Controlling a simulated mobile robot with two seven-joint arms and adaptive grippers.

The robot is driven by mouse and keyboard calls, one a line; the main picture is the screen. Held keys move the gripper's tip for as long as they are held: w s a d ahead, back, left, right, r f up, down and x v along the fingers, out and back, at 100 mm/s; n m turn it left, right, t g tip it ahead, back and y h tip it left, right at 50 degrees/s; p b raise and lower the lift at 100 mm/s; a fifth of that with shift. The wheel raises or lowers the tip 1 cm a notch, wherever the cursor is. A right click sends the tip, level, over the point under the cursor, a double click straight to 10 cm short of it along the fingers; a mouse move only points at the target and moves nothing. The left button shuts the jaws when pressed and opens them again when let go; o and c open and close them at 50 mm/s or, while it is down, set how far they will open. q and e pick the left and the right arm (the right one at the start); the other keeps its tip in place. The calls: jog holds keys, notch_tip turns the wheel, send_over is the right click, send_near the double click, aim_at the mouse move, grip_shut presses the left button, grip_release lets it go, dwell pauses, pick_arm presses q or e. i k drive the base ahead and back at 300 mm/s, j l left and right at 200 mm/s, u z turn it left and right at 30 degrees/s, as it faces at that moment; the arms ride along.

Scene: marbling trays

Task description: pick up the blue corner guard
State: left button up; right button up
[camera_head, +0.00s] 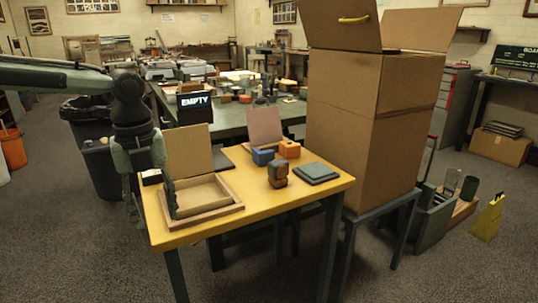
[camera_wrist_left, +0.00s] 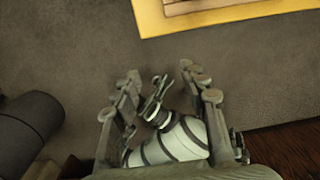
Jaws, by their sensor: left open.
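A small blue block (camera_head: 262,157), which looks like the blue corner guard, sits on the yellow table (camera_head: 240,218) near its back edge. An orange block (camera_head: 290,149) is close beside it on the right. My left gripper (camera_head: 154,218) points down at the table's left edge, in front of and left of the blue block, well apart from it. It is open, with nothing seen held in it. In the left wrist view the open fingers (camera_wrist_left: 160,80) are above the floor, with the yellow table edge (camera_wrist_left: 215,22) beyond them. The blue block does not show there.
An open wooden tray box (camera_head: 235,207) with a raised lid stands next to my left gripper. A tall cardboard box (camera_head: 365,120) stands to the right.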

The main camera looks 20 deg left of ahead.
aim_at(261, 159)
jog(key=i, duration=1.55)
